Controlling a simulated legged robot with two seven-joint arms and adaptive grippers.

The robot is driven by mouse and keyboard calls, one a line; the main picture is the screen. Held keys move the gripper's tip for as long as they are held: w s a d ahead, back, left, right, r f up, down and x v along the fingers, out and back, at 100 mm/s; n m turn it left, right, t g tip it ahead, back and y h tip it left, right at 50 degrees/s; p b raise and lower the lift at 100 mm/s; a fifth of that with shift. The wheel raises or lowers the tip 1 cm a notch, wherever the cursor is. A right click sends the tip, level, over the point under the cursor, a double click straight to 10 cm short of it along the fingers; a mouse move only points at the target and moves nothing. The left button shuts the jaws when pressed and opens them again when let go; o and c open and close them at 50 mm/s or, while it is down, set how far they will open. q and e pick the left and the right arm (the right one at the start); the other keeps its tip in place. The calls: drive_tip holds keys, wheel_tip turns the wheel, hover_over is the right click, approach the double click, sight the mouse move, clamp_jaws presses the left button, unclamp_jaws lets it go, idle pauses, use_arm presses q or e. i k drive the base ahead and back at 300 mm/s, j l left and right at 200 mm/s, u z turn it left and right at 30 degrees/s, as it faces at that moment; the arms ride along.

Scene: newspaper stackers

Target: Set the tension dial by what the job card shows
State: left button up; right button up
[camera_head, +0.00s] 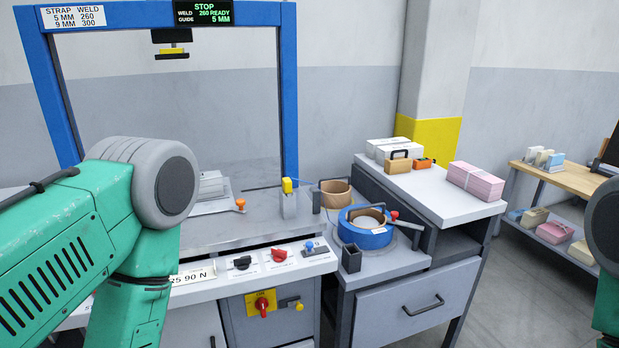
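A black knob (242,263), a red knob (279,254) and a blue-topped control (309,247) sit in a row on the machine's sloped front panel. A white label reading "25 90 N" (192,277) is left of the black knob, its left part hidden by my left arm. I cannot tell which control is the tension dial. White sheets (212,207) lie on the machine top, partly behind my arm; no job card is readable. Neither gripper shows; my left arm crosses the left side and my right arm touches the right edge.
A blue frame (287,90) carries a strap/weld chart (73,17) and a display (203,12) reading "STOP", "WELD 260 READY", "GUIDE 5 MM". A red rotary switch (262,303) is below the panel. A blue strap roll (368,237) and a pink bundle (475,181) stand right.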

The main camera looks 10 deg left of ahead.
sight(242, 263)
drive_tip(key=u, duration=1.05)
